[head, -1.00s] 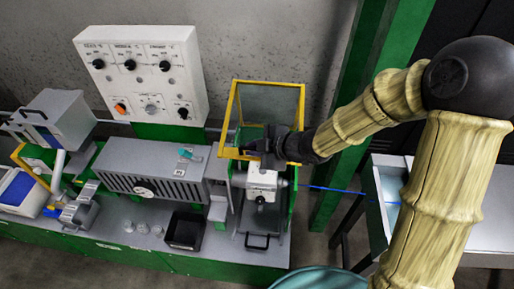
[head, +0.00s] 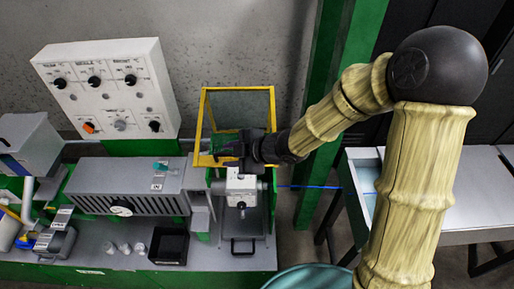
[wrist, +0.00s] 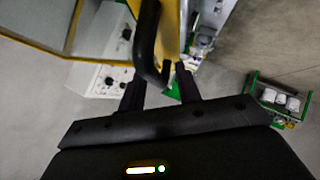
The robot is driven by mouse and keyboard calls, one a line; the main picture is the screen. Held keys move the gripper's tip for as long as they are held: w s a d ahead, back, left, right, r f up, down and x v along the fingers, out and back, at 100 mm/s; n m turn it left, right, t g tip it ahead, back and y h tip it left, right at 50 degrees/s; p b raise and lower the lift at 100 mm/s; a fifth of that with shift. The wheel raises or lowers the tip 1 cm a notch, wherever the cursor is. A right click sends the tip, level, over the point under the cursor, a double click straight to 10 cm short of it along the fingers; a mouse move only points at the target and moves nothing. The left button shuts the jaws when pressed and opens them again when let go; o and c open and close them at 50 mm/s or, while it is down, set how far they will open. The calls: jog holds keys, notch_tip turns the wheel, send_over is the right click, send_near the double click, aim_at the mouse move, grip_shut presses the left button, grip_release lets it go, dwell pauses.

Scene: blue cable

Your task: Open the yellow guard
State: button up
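The yellow guard (head: 204,112), a yellow frame with a clear panel, stands raised above the machine (head: 241,190) in the head view. My gripper (head: 238,155) is at the guard's lower front edge. In the wrist view the guard's yellow frame (wrist: 172,30) fills the top middle, with its black curved handle (wrist: 148,45) beside it. The two fingers of my gripper (wrist: 160,78) are spread apart, with the end of the handle between them. A gap shows between the handle and the right finger. The head view hides the fingertips' contact.
A white control box (head: 105,85) with several knobs hangs on the wall at left. A grey slotted unit (head: 130,185) and a black bin (head: 168,246) stand left of the machine. A green post (head: 325,120) and a grey table (head: 480,195) are at right. A blue cable (head: 308,187) runs between.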

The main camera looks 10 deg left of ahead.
jog(key=p+v, duration=0.2)
jog(key=v, duration=1.5)
jog(key=shift+f, duration=0.2)
jog(key=shift+w+d, duration=0.1)
jog(key=w+d+f+m+t+h+b, duration=0.2)
jog(key=w+d+f+m+h+b, duration=0.15)
jog(key=d+f+m+b, duration=0.2)
jog(key=w+d+f+m+t+h+b, duration=0.2)
jog(key=d+f+m+t+h+b, duration=0.15)
jog(key=d+f+m, duration=0.3)
jog(key=s+d+f+m+g+h+b, duration=0.3)
jog(key=s+d+f+m+g+b, duration=0.2)
jog(key=s+f+m, duration=0.5)
jog(key=shift+f+m+g+b, duration=0.4)
jog(key=shift+f+g+b, duration=0.25)
jog(key=shift+b, duration=0.6)
